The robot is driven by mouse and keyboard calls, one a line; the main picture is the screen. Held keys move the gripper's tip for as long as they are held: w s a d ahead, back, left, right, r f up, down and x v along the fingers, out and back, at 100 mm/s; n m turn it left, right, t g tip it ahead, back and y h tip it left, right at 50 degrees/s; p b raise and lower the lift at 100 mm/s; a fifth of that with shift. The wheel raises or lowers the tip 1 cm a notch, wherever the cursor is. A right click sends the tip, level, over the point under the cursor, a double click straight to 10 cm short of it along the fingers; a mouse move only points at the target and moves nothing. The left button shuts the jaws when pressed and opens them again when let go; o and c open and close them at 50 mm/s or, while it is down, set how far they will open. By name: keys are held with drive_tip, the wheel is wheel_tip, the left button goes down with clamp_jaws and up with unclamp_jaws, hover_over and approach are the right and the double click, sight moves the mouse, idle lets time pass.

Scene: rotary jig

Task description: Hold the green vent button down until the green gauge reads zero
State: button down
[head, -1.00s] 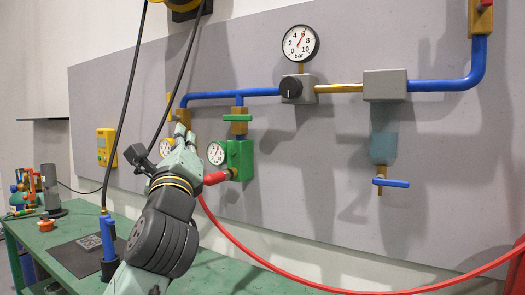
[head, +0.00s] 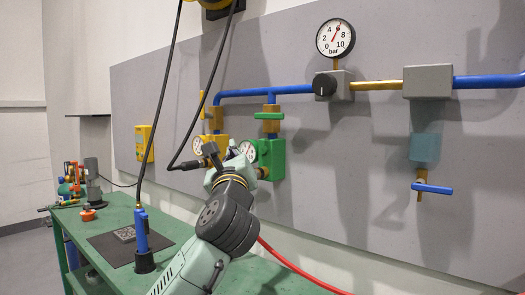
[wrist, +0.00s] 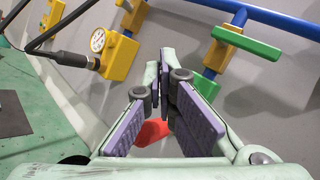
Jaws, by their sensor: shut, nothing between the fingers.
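The green block (head: 274,160) on the wall panel carries a small green gauge (head: 249,150), part hidden behind my gripper (head: 232,152) in the head view. Its needle cannot be read clearly. My gripper is shut and empty, its tips just left of the green block in the picture. In the wrist view my gripper (wrist: 164,70) has its purple-padded fingers together at the tips, with the green block (wrist: 206,86) just beyond and partly hidden. The green vent button cannot be made out. Contact with the block cannot be told.
A yellow block (head: 216,140) with its own gauge (head: 198,146) and a black hose (head: 184,166) stands left. A green handle (head: 269,116) sits above the green block. A red hose (head: 290,265) hangs below. A large gauge (head: 335,38) is above right.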

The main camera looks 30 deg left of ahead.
sight(256, 150)
drive_tip(key=shift+w+d+p, duration=0.15)
drive_tip(key=shift+w+p, duration=0.05)
drive_tip(key=shift+w, duration=1.4)
drive_tip(key=shift+w+d+p, duration=0.1)
drive_tip(key=shift+w+p, duration=0.05)
drive_tip(key=shift+w, duration=1.45)
drive_tip(key=shift+w, duration=0.1)
drive_tip(key=shift+w, duration=0.3)
drive_tip(key=shift+w+d, duration=0.1)
drive_tip(key=shift+w, duration=0.3)
drive_tip(key=shift+s, duration=0.1)
idle(0.8)
drive_tip(key=shift+s, duration=0.7)
drive_tip(key=shift+s+a, duration=0.15)
drive_tip(key=shift+s, duration=1.1)
drive_tip(key=shift+s+a, duration=0.15)
drive_tip(key=shift+s, duration=1.1)
